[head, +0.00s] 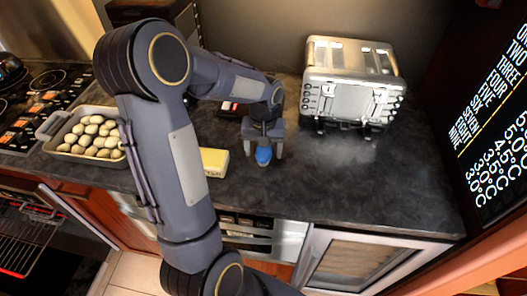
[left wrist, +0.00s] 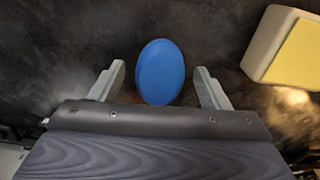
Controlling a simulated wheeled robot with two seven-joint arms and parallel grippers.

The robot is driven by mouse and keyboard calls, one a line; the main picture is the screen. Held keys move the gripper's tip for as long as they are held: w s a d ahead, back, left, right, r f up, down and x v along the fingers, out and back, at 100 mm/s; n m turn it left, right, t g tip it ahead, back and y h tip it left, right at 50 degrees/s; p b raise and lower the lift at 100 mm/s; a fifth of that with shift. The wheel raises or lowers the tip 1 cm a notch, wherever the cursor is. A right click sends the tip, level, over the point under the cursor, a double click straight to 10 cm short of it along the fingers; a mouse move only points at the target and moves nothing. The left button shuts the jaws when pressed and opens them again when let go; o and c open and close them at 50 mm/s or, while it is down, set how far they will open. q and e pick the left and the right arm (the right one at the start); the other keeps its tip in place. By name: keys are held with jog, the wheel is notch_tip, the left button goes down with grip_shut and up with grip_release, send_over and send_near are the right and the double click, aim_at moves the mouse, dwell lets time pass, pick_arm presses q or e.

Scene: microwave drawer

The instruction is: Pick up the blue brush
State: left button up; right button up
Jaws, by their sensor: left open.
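The blue brush (head: 263,155) sits on the dark countertop, right of a yellow block. In the left wrist view the blue brush (left wrist: 161,72) shows as a smooth blue oval. My left gripper (head: 264,154) is open above the counter. In the left wrist view the fingers of my left gripper (left wrist: 160,82) stand one on each side of the brush, with a gap on both sides. My right gripper is not in view.
A yellow and white block (head: 214,161) lies close beside the brush; it also shows in the left wrist view (left wrist: 292,55). A silver toaster (head: 350,85) stands to the right. A tray of egg-like items (head: 66,149) is at left. The counter (head: 330,175) in front of the toaster is clear.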

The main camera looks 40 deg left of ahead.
pick_arm(q)
jog(key=shift+f, duration=0.6)
jog(key=c, duration=1.1)
jog(key=shift+r, duration=0.1)
jog(key=shift+r, duration=0.55)
jog(key=s+a+r, duration=0.1)
jog(key=s+r, duration=0.3)
jog(key=s+a+r+b, duration=0.1)
jog(key=s+a+r, duration=0.1)
jog(key=s+r, duration=0.2)
jog(key=s+a+r+b, duration=0.1)
jog(key=s+r, duration=0.2)
jog(key=s, duration=0.2)
jog(key=shift+s+a+r, duration=0.2)
jog(key=shift+r, duration=0.2)
